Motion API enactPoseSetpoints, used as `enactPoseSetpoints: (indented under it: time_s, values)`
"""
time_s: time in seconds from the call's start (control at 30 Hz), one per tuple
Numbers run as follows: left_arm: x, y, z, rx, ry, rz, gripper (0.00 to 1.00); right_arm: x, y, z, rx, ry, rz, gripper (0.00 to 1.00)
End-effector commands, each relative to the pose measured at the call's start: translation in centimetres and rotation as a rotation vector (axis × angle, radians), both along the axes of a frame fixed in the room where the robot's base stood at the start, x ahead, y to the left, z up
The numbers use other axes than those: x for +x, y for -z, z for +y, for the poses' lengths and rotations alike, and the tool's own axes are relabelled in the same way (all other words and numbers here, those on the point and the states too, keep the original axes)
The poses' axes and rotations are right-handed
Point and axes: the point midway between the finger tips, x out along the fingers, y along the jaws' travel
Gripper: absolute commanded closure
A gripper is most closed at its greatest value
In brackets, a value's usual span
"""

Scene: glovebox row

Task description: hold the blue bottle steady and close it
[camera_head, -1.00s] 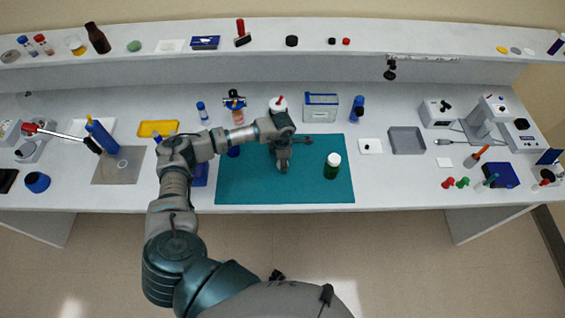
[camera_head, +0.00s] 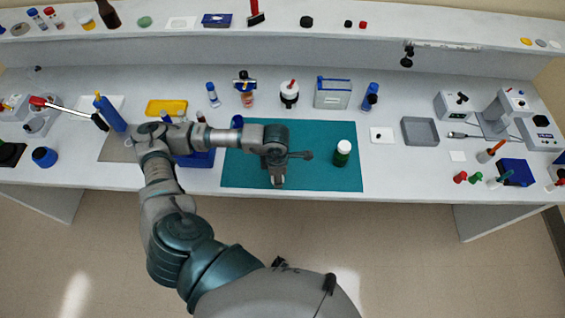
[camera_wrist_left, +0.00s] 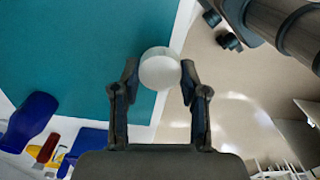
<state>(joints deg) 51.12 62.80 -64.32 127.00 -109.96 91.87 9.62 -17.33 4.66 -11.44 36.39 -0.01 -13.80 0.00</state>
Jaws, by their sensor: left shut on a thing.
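My left gripper (camera_head: 278,182) is low over the front edge of the teal mat (camera_head: 325,172). In the left wrist view its two fingers (camera_wrist_left: 160,75) are shut on a round white cap-like thing (camera_wrist_left: 160,67). What lies beneath this white thing is hidden. A dark blue bottle (camera_head: 237,121) stands at the mat's far left corner, partly behind my left arm. A blue shape that looks like it shows in the left wrist view (camera_wrist_left: 30,118). My right gripper is not in view.
A blue tray (camera_head: 205,158) is left of the mat. A white-topped jar (camera_head: 289,92) and a rack (camera_head: 332,92) stand behind. The mat's right part is mostly clear.

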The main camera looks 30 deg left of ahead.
Motion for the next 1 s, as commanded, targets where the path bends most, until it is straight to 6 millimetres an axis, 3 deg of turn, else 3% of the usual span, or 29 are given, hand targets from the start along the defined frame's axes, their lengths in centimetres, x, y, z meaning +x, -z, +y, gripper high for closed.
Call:
enactPoseSetpoints:
  time_s: [0.23,0.67,0.87,1.0]
  values:
    - [-1.2,-0.1,-0.3,0.001,0.0,0.0,0.7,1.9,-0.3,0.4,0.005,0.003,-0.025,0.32]
    - [-0.7,-0.2,-0.4,0.0,0.052,-0.001,0.7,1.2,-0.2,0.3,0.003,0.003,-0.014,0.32]
    - [1.8,-0.8,-1.5,-0.005,0.432,-0.006,0.7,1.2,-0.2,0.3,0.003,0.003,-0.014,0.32]
    - [4.3,-1.6,-2.6,-0.006,0.858,-0.008,0.7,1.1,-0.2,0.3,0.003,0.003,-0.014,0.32]
